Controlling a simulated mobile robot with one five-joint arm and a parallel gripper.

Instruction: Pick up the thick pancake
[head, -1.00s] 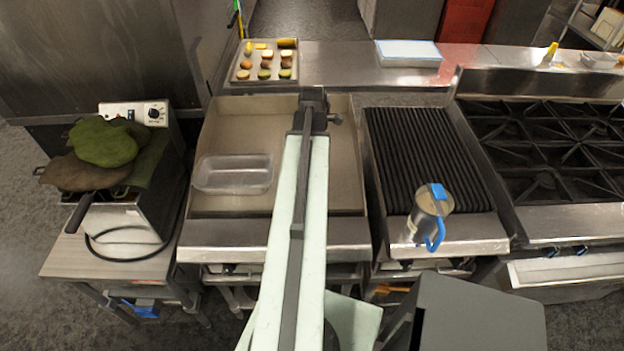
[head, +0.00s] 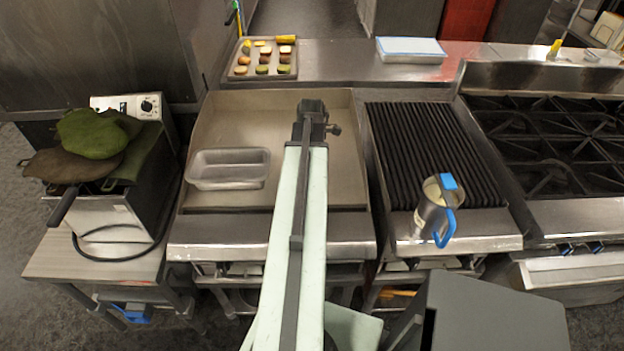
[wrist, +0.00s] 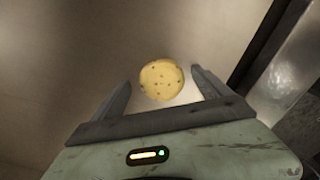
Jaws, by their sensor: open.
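The thick pancake (wrist: 161,79) is a round, pale yellow disc with dark specks. In the wrist view it lies on the flat griddle surface (wrist: 60,50), between and slightly beyond the tips of my gripper. My gripper (wrist: 160,84) is open, with one finger on each side of the pancake and gaps showing on both sides. In the head view my gripper (head: 312,108) is over the griddle (head: 345,170), and the pancake is hidden there behind my arm.
A clear rectangular container (head: 229,169) stands on the griddle left of my arm. A ribbed grill (head: 435,150) with a blue-handled metal jug (head: 432,212) is at right. A tray (head: 240,72) of food pieces lies behind. A fryer with green cloths (head: 95,135) stands left.

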